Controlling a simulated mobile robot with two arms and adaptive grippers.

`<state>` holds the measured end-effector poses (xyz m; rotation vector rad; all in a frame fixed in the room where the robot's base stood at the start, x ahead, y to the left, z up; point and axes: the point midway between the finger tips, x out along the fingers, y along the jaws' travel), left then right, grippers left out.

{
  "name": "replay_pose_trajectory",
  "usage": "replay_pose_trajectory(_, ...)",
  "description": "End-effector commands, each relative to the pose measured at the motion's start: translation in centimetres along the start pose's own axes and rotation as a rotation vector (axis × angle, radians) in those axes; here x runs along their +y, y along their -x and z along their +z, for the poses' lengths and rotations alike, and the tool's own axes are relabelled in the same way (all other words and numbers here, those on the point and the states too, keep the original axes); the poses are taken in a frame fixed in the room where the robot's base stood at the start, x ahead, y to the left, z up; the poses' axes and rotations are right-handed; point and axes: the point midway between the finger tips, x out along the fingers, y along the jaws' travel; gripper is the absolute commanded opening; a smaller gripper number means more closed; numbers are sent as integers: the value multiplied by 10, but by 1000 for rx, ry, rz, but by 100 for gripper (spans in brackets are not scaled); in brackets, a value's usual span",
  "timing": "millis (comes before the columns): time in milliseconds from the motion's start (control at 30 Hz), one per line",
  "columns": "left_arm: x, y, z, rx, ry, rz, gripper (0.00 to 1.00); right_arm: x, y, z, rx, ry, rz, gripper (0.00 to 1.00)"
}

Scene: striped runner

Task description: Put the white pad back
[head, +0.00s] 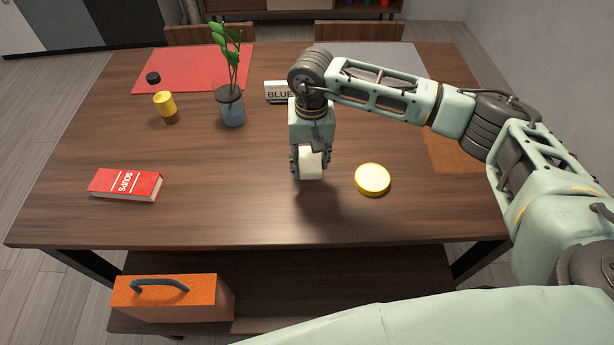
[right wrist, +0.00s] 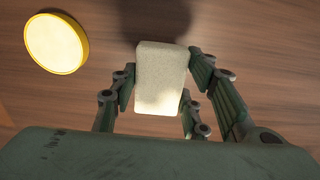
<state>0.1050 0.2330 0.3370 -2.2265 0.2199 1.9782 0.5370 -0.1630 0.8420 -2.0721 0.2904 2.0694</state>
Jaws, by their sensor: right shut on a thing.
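The white pad (head: 311,164) is a small pale block between the fingers of my right gripper (head: 309,166) in the head view. My right gripper is shut on it and holds it above the wooden table (head: 240,200), with a shadow below. In the right wrist view the white pad (right wrist: 160,78) sits between the fingers of the gripper (right wrist: 165,95), its sides against them. My left gripper is not in view.
A yellow round lid-like disc (head: 372,179) lies just right of the held pad. Red (head: 195,72) and grey (head: 385,58) mats lie behind.

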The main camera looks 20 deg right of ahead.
Motion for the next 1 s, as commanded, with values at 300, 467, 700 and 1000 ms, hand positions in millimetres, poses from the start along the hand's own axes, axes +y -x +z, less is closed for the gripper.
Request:
replay_pose_trajectory(300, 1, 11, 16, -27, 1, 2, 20, -9, -19, 25, 0, -1, -1, 21)
replay_pose_trajectory(467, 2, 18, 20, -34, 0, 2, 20, -9, -40, 26, -4, -1, 1, 21)
replay_pose_trajectory(700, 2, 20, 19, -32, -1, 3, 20, -9, -56, 24, 1, 0, -1, 21)
replay_pose_trajectory(1000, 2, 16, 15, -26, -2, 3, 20, -8, -58, 24, 1, 0, 0, 47)
